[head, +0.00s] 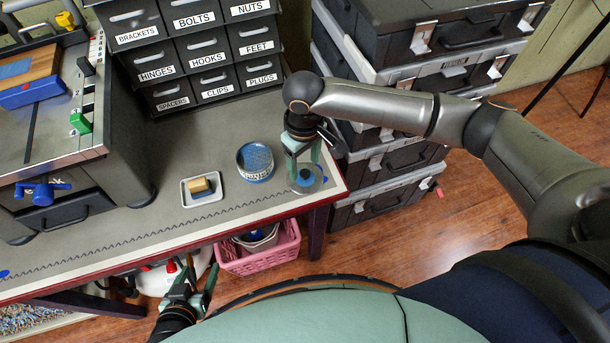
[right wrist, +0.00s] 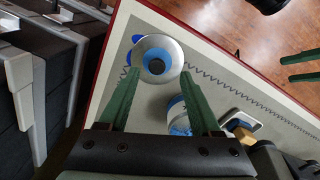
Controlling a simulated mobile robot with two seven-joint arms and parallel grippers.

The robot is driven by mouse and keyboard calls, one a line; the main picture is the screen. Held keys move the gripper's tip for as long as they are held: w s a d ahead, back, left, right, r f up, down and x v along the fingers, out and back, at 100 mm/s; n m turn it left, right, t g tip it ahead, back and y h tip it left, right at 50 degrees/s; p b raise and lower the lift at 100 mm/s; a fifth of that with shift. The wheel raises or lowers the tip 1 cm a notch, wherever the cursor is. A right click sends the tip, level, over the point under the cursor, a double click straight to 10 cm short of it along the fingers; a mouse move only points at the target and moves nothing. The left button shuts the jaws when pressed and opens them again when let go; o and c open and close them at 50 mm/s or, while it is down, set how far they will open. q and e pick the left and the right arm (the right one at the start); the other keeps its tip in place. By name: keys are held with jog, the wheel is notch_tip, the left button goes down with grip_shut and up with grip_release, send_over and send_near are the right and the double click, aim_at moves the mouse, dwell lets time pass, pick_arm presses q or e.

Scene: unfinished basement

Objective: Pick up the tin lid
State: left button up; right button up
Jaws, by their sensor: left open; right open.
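The tin lid (head: 306,185) lies near the right front corner of the workbench. In the right wrist view the lid (right wrist: 172,45) is a round silver disc with a blue ring and dark centre. My right gripper (head: 305,172) is over the lid with its green fingers apart. In the right wrist view the fingertips (right wrist: 158,74) show on either side of the lid's near part, holding nothing. The round blue tin (head: 255,163) with a label stands left of the lid. My left gripper (head: 201,268) is open and empty in front of the bench edge.
A white dish (head: 202,188) with a yellowish block is left of the tin. Labelled drawers (head: 205,62) stand behind, a machine (head: 70,140) at left. Stacked dark cases (head: 385,165) stand close right of the bench. A pink basket (head: 262,257) is below its front edge.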

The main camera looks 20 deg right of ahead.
aim_at(305, 173)
notch_tip(305, 173, down, 4)
jog(key=shift+w+d+r, duration=0.15)
grip_shut()
dwell(0.5)
